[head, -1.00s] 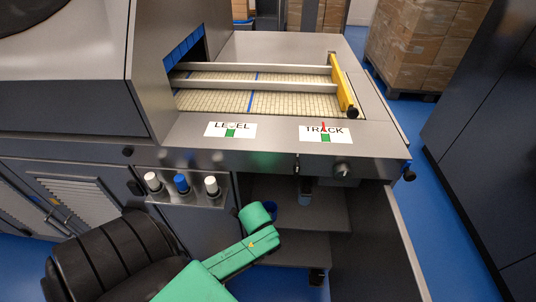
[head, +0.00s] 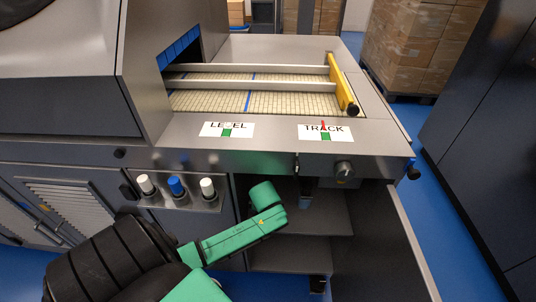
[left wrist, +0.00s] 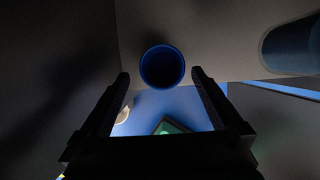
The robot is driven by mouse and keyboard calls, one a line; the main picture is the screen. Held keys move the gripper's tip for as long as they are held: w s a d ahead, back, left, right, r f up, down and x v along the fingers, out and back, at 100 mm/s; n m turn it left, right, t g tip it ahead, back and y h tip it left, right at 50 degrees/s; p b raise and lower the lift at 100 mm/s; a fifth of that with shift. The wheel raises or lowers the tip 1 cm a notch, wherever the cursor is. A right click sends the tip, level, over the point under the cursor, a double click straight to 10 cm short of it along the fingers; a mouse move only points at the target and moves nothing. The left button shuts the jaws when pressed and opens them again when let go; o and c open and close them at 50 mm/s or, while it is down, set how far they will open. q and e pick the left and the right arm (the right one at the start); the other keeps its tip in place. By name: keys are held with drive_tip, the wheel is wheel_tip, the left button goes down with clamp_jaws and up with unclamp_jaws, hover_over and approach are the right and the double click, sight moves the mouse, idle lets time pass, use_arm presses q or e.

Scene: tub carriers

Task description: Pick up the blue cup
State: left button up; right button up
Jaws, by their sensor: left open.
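The blue cup (left wrist: 162,66) shows in the left wrist view as a round dark-blue rim, ahead of and between the open fingers of my left gripper (left wrist: 160,76). The fingers stand on either side of it in that picture; I cannot tell how far away it is, and no contact shows. In the head view my green left arm reaches into the open cabinet under the machine. My right gripper is in neither view.
The cabinet's shelf (head: 325,221) and open door (head: 385,240) bound the space right of my arm. A control panel with white and blue knobs (head: 177,186) is on the left. A dark bluish cylinder (left wrist: 292,46) shows at upper right in the wrist view.

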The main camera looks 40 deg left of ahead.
use_arm(q)
drive_tip(key=b+x, duration=0.1)
drive_tip(key=x, duration=0.3)
drive_tip(key=shift+w+f, duration=0.25)
drive_tip(key=shift+r, duration=0.1)
drive_tip(key=c, duration=1.3)
drive_tip(key=shift+o, duration=0.2)
